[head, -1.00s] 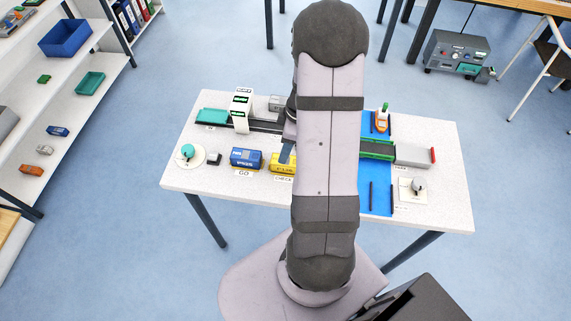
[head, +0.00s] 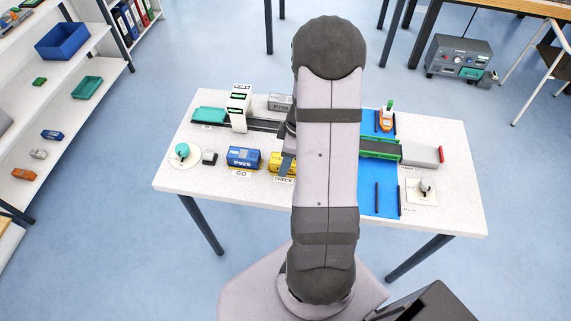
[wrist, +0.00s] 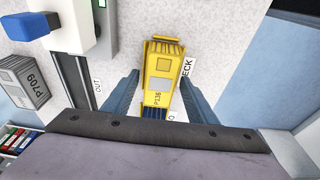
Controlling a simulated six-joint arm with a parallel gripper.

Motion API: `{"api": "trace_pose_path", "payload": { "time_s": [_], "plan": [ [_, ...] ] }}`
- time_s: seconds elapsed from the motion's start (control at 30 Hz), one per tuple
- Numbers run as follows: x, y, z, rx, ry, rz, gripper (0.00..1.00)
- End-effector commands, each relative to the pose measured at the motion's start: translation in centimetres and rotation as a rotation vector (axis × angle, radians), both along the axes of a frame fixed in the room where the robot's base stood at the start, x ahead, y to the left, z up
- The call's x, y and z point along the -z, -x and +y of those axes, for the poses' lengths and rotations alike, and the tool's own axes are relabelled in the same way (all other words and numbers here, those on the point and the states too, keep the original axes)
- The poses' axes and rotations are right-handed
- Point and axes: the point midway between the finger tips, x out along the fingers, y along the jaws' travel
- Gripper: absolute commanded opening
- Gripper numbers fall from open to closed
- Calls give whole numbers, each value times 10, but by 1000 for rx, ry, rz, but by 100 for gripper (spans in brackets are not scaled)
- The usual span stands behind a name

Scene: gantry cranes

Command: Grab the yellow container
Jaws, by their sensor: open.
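The yellow container (head: 280,161) lies on the table at the CHECK label, partly hidden by my arm in the head view. In the wrist view the yellow container (wrist: 163,72), marked P136, shows between the two fingers of my gripper (wrist: 160,82). The fingers are apart, one on each side of it in the picture, with a visible gap on both sides. My gripper (head: 288,160) is mostly hidden by the arm in the head view. I cannot tell its exact height above the container.
A blue container (head: 243,157) marked P926 sits close to the left of the yellow one, at GO. A white gantry (head: 239,108) and a grey container (head: 279,102) stand behind. A toy boat (head: 386,118) is on the blue strip (head: 378,195) at right.

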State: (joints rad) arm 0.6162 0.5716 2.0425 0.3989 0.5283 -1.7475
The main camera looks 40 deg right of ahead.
Motion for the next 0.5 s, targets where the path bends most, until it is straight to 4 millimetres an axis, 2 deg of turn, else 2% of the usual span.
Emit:
{"api": "trace_pose_path", "payload": {
  "time_s": [0.1,0.23,0.27,0.5],
  "plan": [
    [0,0,0,0,0,0,50],
    [0,0,0,0,0,0,19],
    [0,0,0,0,0,0,15],
    [-1,0,0,0,1,-1,15]
  ]
}}
